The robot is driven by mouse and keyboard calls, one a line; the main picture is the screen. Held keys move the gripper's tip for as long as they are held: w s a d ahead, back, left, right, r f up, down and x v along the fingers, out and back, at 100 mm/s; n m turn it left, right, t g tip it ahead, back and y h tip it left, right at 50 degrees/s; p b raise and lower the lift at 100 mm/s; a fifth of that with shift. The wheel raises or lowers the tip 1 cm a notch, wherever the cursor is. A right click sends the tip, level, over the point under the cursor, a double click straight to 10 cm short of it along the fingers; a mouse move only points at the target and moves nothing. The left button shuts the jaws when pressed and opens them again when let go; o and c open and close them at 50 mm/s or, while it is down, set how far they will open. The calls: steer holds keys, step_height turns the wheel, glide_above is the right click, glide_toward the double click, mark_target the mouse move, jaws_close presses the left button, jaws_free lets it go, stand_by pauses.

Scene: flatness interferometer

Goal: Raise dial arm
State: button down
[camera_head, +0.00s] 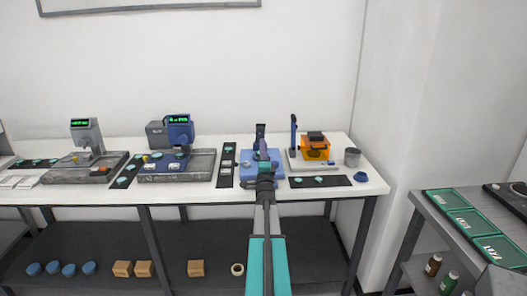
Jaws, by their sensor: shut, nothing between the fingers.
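My gripper (262,153) is at the end of my arm, over the middle of the bench, in front of a blue base plate (246,172). It appears shut and empty. A dark upright part (260,129) shows just behind the gripper. My arm and gripper hide much of this blue station, so I cannot tell which part is the dial arm or how it is tilted. To the right, a blue post (294,138) stands on a pale base beside an orange block with a dark top (315,147).
A blue instrument (180,131) and a grey instrument (85,131), both with green displays, stand left. Dark mats (319,182) with small pieces lie on the white bench (215,196). A grey cup (352,157) stands near the right end. A side table (430,206) holds green trays.

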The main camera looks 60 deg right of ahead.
mark_target(262, 126)
steer(key=shift+p+x, duration=1.3)
steer(key=shift+x, duration=2.6)
steer(key=shift+s+d+r, duration=0.15)
